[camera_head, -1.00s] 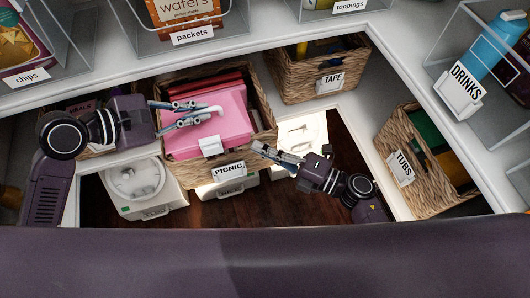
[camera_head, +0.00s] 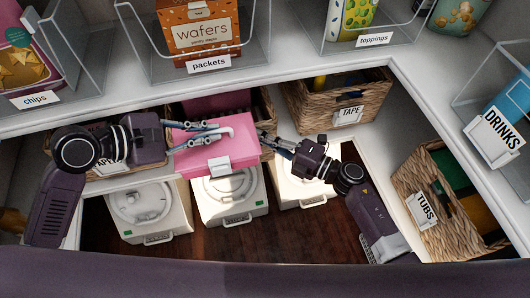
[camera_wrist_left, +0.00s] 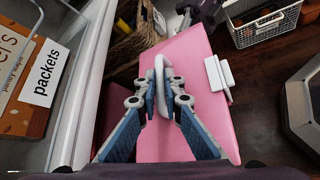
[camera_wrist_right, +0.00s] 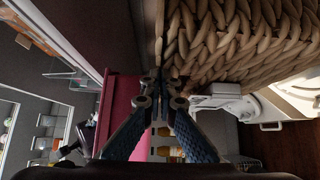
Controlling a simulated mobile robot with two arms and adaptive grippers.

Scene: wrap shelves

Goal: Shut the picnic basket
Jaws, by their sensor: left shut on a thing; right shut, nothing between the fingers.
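My left gripper (camera_head: 203,136) is shut on the box's white handle (camera_wrist_left: 160,75) and holds the box in front of the basket. My right gripper (camera_head: 268,143) is shut and empty at the basket's right front. In the right wrist view its fingertips (camera_wrist_right: 160,82) are close against a wicker wall (camera_wrist_right: 240,45); contact is unclear.
The tape basket (camera_head: 310,105) stands to the right, and the tubs basket (camera_head: 470,215) at the far right. White appliances (camera_head: 232,190) stand below on the wooden floor (camera_head: 285,232). Clear bins (camera_head: 205,65) line the upper shelf. A left basket is mostly behind my left arm.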

